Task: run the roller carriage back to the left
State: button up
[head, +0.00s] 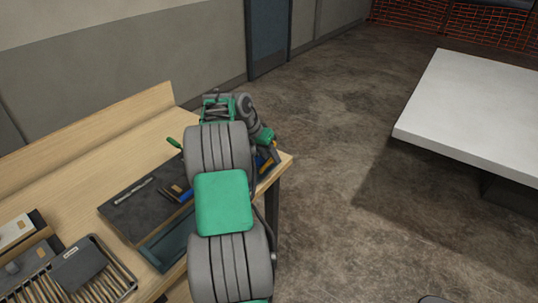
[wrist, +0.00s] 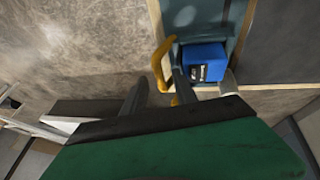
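The roller carriage appears to be the blue block (wrist: 203,63) with a dark label, sitting in a slate-blue channel (wrist: 206,18) in the wrist view. A bent yellow handle (wrist: 161,62) stands at its left side. My gripper (wrist: 182,84) is open, with grey fingers on either side of the handle's lower part and the block's near edge. I cannot tell whether a finger touches either. In the head view, a little blue (head: 262,162) and yellow show by my gripper at the bench's right end. My arm hides most of the channel there.
The wooden bench (head: 60,191) carries a dark board (head: 128,207) with a pen-like rod and a wire rack (head: 118,279) at lower left. A raised wooden edge runs along the back. A white table (head: 475,110) stands apart at right, with open floor between.

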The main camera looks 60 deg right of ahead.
jog(key=shift+c, duration=0.3)
grip_shut()
dwell(1.1)
